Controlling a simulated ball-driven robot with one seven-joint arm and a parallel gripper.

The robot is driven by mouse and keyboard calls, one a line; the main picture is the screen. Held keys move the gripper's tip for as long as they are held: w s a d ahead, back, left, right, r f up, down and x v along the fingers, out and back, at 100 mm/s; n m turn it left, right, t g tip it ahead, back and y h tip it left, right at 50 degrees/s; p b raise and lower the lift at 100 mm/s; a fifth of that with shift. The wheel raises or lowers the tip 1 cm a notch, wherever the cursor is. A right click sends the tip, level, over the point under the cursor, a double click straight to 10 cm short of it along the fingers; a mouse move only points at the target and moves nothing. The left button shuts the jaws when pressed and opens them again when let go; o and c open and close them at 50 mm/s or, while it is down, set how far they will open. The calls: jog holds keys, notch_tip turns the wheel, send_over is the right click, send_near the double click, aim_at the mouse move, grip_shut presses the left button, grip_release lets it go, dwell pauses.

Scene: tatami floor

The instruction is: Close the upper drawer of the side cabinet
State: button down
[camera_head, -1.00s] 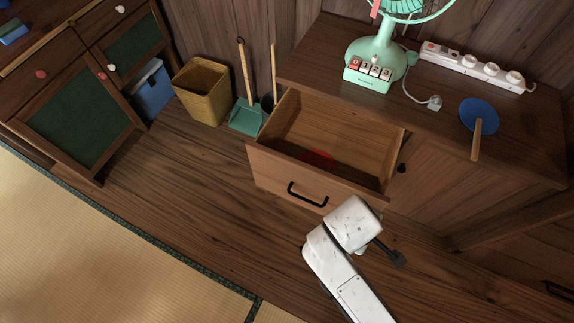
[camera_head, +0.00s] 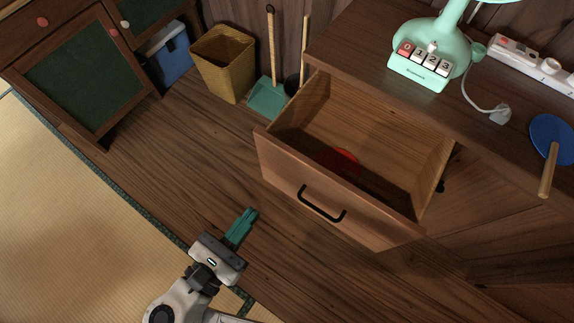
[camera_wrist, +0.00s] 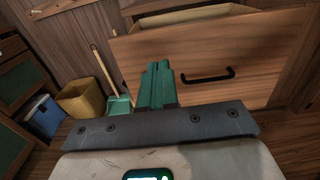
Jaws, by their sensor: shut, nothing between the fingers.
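The upper drawer (camera_head: 290,185) of the side cabinet (camera_head: 400,50) is pulled well out, with its inside showing. It has a wooden front and a black bar handle (camera_head: 322,204). A red thing (camera_head: 345,158) lies inside it. My gripper (camera_head: 250,214) is left of and in front of the drawer, apart from it, with its green fingers shut and empty. In the wrist view the fingers (camera_wrist: 158,66) appear in front of the drawer front (camera_wrist: 215,60), left of the handle (camera_wrist: 208,76). I cannot tell the gap there.
A green fan (camera_head: 425,60), a power strip (camera_head: 530,65) and a blue round paddle (camera_head: 552,140) are on the cabinet top. A wicker bin (camera_head: 224,65) and a teal dustpan (camera_head: 268,100) stand left of the cabinet. The wooden floor before the drawer is clear.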

aim_at(294, 159)
jog(key=b+x, duration=0.1)
jog(key=x, duration=1.1)
jog(key=shift+w+d+b, duration=0.25)
jog(key=shift+b, duration=0.05)
jog(key=shift+w+d+r, duration=0.1)
jog(key=shift+w+d, duration=0.25)
jog(key=p+x, duration=0.3)
jog(key=x, duration=1.6)
jog(key=shift+s+a, duration=0.1)
jog(key=shift+a, duration=0.05)
